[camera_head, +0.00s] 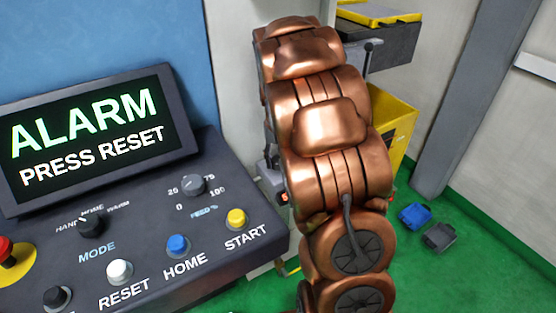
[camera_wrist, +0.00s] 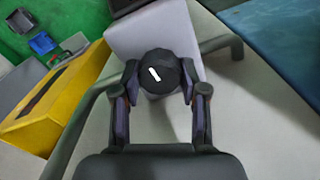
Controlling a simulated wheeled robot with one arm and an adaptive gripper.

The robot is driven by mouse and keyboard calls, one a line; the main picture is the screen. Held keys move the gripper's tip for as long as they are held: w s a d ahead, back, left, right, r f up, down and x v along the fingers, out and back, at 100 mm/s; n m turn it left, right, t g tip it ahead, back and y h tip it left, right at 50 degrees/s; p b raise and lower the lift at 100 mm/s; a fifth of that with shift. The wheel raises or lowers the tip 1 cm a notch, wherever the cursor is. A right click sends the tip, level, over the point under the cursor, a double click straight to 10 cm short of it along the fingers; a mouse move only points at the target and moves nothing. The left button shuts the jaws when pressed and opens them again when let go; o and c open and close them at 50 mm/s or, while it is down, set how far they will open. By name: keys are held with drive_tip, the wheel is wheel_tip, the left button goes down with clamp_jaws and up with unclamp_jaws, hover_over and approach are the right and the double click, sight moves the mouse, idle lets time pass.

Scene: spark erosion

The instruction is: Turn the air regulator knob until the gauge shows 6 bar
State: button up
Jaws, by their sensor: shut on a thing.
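The regulator knob (camera_wrist: 158,73) is black and round with a white mark on its face. It shows in the upper middle of the wrist view, in front of a pale grey body (camera_wrist: 165,30). My gripper (camera_wrist: 160,82) has one finger on each side of the knob and is shut on it. In the head view my copper-coloured arm covers the knob and gripper. The gauge and its reading are not visible in either view.
A control panel (camera_head: 215,255) with buttons and a screen (camera_head: 95,135) reading "ALARM PRESS RESET" stands at left. A yellow bin (camera_head: 398,112) is behind my arm; it also shows in the wrist view (camera_wrist: 45,115). Blue (camera_head: 415,214) and dark (camera_head: 439,237) boxes lie on the green floor.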

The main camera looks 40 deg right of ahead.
sight(278, 159)
drive_tip(key=shift+m, duration=0.5)
drive_tip(key=o, duration=1.1)
drive_tip(key=shift+o, duration=0.2)
drive_tip(key=shift+r, duration=0.15)
wheel_tip(278, 159, up, 12)
